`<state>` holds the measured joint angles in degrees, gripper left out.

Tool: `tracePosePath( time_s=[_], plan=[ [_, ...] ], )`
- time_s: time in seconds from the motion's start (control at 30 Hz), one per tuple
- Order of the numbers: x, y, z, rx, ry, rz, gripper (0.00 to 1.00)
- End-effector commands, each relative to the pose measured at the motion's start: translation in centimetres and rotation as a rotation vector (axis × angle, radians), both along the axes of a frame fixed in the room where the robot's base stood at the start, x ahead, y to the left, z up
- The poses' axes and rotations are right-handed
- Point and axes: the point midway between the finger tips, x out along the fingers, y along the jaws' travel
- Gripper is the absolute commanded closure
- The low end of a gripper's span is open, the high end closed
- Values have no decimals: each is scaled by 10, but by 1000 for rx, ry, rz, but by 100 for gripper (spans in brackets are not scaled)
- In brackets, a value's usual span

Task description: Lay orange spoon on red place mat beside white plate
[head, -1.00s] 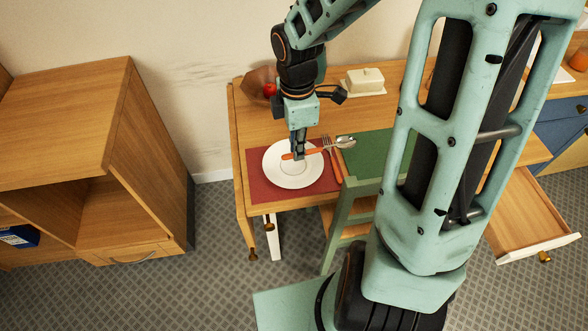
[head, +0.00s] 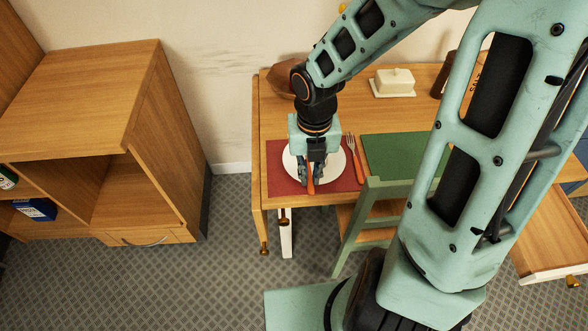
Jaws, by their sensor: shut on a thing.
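The rest of the spoon is hidden behind my gripper. Whether the spoon touches the plate I cannot tell. The plate sits on the red place mat (head: 279,184), with bare mat at its left. A fork (head: 354,158) with an orange handle lies to the right of the plate.
A green mat (head: 395,153) lies to the right on the table (head: 300,79). A white butter dish (head: 392,82) stands at the back, with a brown bowl (head: 283,80) partly behind my arm. A green chair (head: 372,205) stands in front, and an open drawer (head: 556,240) juts out at right.

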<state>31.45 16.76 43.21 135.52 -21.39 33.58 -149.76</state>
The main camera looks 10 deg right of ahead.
Motion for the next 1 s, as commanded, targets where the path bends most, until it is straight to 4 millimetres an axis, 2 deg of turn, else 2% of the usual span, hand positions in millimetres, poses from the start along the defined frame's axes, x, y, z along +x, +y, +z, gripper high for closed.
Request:
tracePosePath(
  time_s=[0.03, 0.3, 0.5, 0.87, 1.0],
  plan=[
    [8, 9, -10, 3, -1, 6, 100],
    [52, 50, -36, 3, 1, 3, 100],
    [75, 70, -70, 1, 3, -1, 100],
    [90, 83, -93, 0, 1, -3, 100],
    [91, 83, -116, -1, 2, -3, 100]
  ],
)
